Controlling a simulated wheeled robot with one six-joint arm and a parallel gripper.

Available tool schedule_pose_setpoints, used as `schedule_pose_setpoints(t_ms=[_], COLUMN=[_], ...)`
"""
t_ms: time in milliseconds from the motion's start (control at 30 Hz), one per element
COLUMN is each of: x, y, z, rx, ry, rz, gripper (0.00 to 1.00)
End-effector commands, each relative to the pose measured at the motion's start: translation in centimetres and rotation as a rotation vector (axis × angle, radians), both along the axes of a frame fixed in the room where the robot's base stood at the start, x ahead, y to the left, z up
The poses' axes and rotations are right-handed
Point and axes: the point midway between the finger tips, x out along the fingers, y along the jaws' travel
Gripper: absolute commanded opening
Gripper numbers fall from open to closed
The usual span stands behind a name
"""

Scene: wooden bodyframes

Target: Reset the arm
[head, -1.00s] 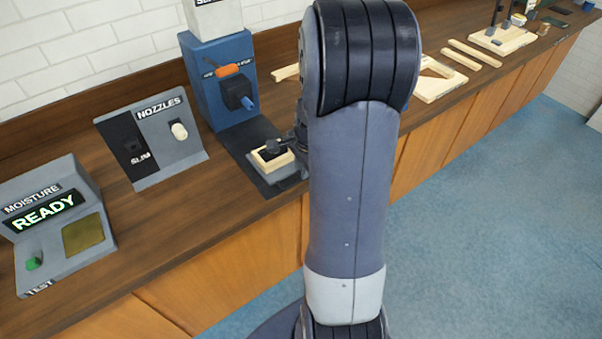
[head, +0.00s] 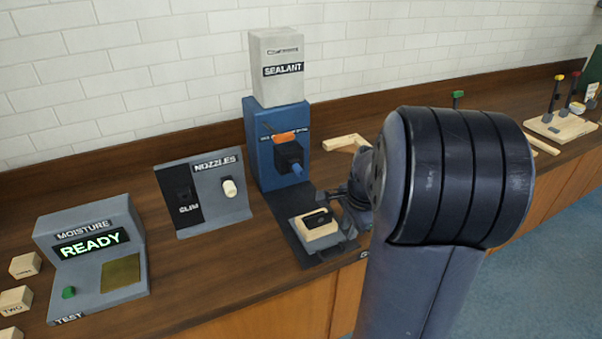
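My arm fills the lower right of the head view. My gripper (head: 324,214) shows only in part beside the arm, with dark finger parts over or at a small pale wooden block (head: 312,234). The block sits on the dark base plate of the blue sealant dispenser (head: 263,150). I cannot tell whether the fingers are open or shut, or whether they touch the block. The rest of the gripper and wrist is hidden behind the arm.
A nozzles stand (head: 222,190) with one pale nozzle is left of the dispenser. A moisture tester (head: 95,262) reading READY stands further left, by several wooden blocks (head: 25,264). Wooden frame pieces (head: 345,142) and a pegged board (head: 560,127) lie to the right. White brick wall stands behind.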

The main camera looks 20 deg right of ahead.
Motion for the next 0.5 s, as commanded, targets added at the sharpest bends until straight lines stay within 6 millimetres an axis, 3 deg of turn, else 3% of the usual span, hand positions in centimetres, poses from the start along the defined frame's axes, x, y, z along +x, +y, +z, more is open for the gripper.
schedule_pose_setpoints(t_ms=[500], x=[1.4], y=[0.1], z=[-7.4], rx=[0.003], ry=[0.005], rz=[0.002], gripper=[0.18])
